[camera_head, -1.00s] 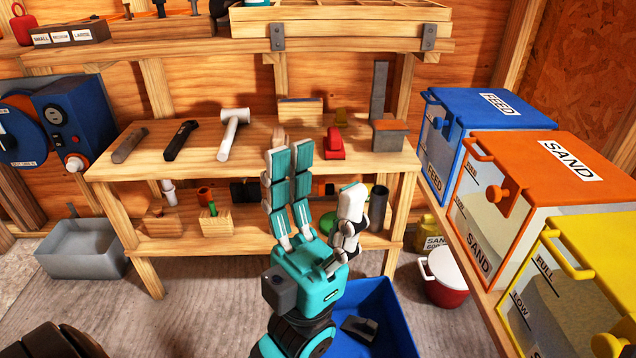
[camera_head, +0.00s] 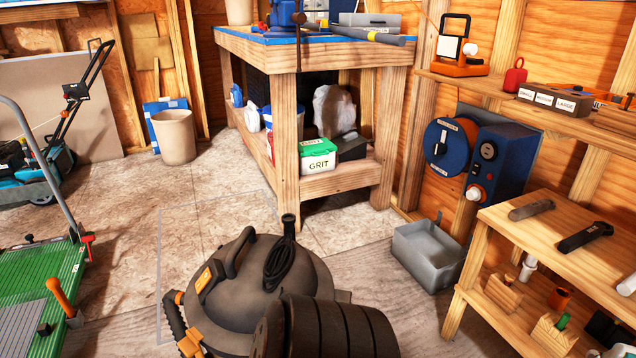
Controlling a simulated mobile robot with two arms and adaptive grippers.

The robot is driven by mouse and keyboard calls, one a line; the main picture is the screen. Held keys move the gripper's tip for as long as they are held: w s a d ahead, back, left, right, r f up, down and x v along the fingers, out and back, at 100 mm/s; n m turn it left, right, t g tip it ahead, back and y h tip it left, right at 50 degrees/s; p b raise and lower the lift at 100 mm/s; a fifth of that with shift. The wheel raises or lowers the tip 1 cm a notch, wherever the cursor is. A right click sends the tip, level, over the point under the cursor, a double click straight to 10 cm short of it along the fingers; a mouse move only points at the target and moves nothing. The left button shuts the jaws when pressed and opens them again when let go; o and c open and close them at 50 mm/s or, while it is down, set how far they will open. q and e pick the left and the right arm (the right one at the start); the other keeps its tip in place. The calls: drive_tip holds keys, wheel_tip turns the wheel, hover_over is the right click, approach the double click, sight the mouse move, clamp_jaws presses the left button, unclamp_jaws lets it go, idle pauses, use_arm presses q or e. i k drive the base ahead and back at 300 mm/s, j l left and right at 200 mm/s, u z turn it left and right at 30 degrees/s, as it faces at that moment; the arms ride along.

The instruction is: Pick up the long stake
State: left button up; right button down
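I cannot make out the long stake for certain in the head view. A thin dark rod (camera_head: 298,45) stands upright at the front edge of the tall workbench (camera_head: 286,125), beside a blue tool that looks like a vise (camera_head: 284,14); I cannot tell what the rod is. Neither of my grippers is in view.
A grey round machine with a black cable (camera_head: 262,278) fills the front middle. A green platform (camera_head: 42,285) stands left, a beige bin (camera_head: 176,137) behind. A grey tub (camera_head: 428,254) and low wooden shelf (camera_head: 545,225) stand right. The floor left of centre is clear.

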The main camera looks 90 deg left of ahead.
sight(53, 284)
drive_tip(key=u, duration=4.45)
drive_tip(key=i+z, duration=0.1)
drive_tip(key=z, duration=0.5)
drive_tip(key=i+j+z, duration=0.35)
drive_tip(key=j, duration=0.3)
drive_tip(key=i+j+z, duration=0.35)
drive_tip(key=j, duration=0.4)
drive_tip(key=i+j, duration=0.15)
drive_tip(key=j, duration=0.2)
drive_tip(key=i+j, duration=0.15)
drive_tip(key=j, duration=0.25)
drive_tip(key=i+j, duration=0.15)
drive_tip(key=j, duration=0.2)
drive_tip(key=z, duration=0.05)
